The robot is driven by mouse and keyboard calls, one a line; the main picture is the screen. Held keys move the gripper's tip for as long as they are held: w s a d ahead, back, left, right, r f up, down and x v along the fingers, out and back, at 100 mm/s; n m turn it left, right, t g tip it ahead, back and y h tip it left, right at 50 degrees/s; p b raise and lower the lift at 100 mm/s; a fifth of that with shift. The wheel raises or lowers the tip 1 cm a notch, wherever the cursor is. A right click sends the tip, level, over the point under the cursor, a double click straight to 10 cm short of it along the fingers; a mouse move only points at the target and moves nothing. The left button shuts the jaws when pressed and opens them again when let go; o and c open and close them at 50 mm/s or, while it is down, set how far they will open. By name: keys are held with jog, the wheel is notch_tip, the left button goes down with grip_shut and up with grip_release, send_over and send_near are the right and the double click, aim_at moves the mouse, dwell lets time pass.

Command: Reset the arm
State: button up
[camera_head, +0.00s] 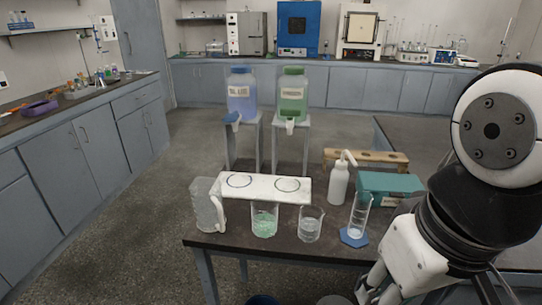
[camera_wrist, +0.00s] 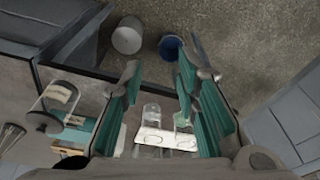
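My arm is folded at the right of the head view. My gripper (camera_wrist: 165,75) shows in the wrist view with its two green-padded fingers spread wide apart. Nothing is between the fingers; the table items seen through the gap are farther off. In the head view my arm's lower end reaches down beside the front edge of the dark table (camera_head: 230,241), and the fingertips cannot be made out there.
On the table stand a pitcher (camera_head: 205,206), green-liquid beaker (camera_head: 264,221), clear beaker (camera_head: 310,225), graduated cylinder (camera_head: 358,215), wash bottle (camera_head: 338,184) and teal box (camera_head: 385,184). A white bin (camera_wrist: 127,36) and blue bin (camera_wrist: 171,46) stand on the floor. Open floor lies left.

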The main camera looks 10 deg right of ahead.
notch_tip(320, 180, up, 12)
jog(key=t+p, duration=0.2)
jog(key=p, duration=0.7)
jog(key=shift+d+f, duration=0.15)
jog(key=shift+d, duration=0.05)
jog(key=shift+s, duration=0.1)
